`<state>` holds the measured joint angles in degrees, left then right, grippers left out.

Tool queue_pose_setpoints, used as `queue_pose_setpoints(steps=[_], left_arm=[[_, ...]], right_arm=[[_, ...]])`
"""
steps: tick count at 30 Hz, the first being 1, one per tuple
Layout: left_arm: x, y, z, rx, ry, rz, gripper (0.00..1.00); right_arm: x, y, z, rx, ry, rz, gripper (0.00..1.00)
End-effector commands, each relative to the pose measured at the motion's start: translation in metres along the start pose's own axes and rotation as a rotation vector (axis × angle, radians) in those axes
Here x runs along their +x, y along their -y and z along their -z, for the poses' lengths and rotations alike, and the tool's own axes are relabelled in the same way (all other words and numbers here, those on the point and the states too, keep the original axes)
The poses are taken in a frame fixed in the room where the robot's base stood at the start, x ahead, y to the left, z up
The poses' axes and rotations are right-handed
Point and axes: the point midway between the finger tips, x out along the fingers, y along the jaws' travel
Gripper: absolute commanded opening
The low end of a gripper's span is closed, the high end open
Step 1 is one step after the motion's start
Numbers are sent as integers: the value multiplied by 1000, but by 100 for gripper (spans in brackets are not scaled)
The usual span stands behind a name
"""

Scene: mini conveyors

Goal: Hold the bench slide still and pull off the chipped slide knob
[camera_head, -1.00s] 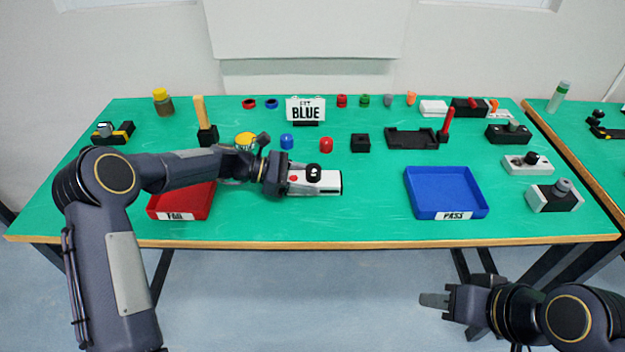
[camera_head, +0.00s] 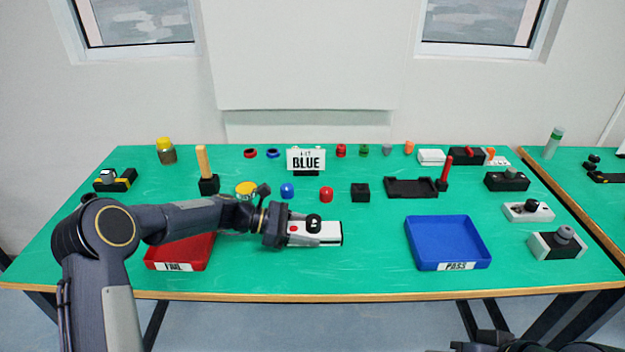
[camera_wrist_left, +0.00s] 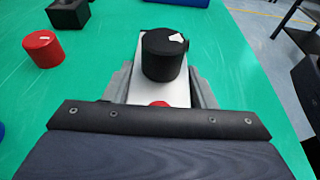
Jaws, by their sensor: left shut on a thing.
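The bench slide is a white block (camera_head: 328,234) with a red dot and a black knob (camera_head: 313,222) on top. It lies on the green table between the red and blue trays. My left gripper (camera_head: 294,233) is shut on its sides from the left. In the left wrist view the knob (camera_wrist_left: 163,58) is a black cylinder with a pale chip on its top edge, standing on the white slide body (camera_wrist_left: 125,85) between the grey fingers (camera_wrist_left: 159,88). My right gripper (camera_head: 470,346) is at the bottom edge, mostly cut off; its jaws cannot be made out.
A red FAIL tray (camera_head: 180,254) lies below my left forearm. A blue PASS tray (camera_head: 447,243) stands to the right, with bare table between. Loose knobs such as a red one (camera_head: 326,194) and a BLUE sign (camera_head: 306,159) stand behind. More slides (camera_head: 556,243) are at the right.

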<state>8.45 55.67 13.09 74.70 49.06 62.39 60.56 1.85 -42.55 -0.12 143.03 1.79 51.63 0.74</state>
Motion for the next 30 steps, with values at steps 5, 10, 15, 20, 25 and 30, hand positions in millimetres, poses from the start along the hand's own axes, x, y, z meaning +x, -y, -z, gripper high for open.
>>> queue_pose_setpoints(steps=[5,10,15,20,25,30], left_arm=[[-1,0,4,-4,-7,-2,55],[-1,0,4,-3,-6,-2,76],[0,0,4,-3,-6,-2,76],[-4,0,4,-3,-6,-3,76],[-29,-1,2,-2,-4,-7,76],[-66,0,2,-2,-4,-6,76]], right_arm=[[0,0,0,0,0,0,36],[0,0,0,0,0,0,36],[0,0,0,0,0,0,36],[0,0,0,0,0,0,36],[0,0,0,0,0,0,36],[0,0,0,0,0,0,36]])
